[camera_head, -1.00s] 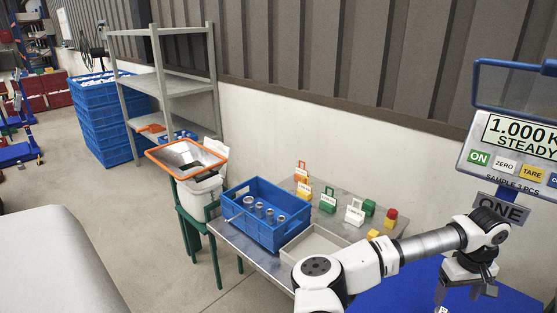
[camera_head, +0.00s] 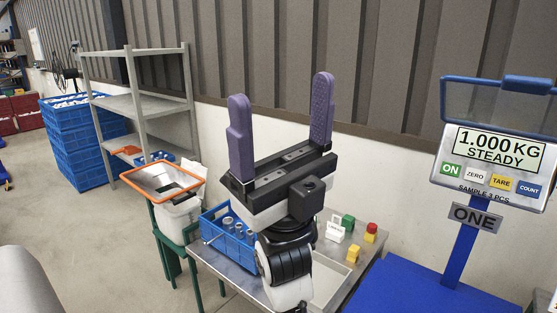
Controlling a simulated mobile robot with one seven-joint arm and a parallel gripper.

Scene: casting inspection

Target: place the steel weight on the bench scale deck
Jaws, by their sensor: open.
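My gripper (camera_head: 281,90) is raised in front of the camera with its two purple fingers pointing up, wide apart and empty. The bench scale has a blue deck (camera_head: 408,290) at the bottom right, partly cut off by the frame. Its display (camera_head: 498,147) stands on a blue post and reads 1.000 KG, STEADY. I see no steel weight on the visible part of the deck. Several grey metal cylinders (camera_head: 227,222) stand in a blue crate (camera_head: 213,240) on the table; I cannot tell whether any is the steel weight. My arm hides part of the crate.
The metal table (camera_head: 237,281) carries a pale tray (camera_head: 329,277), a white tagged item (camera_head: 335,229) and a red-and-yellow piece (camera_head: 371,232). An orange-rimmed hopper (camera_head: 160,180) and a grey shelf (camera_head: 142,103) stand at left. A ONE sign (camera_head: 474,217) hangs on the scale post.

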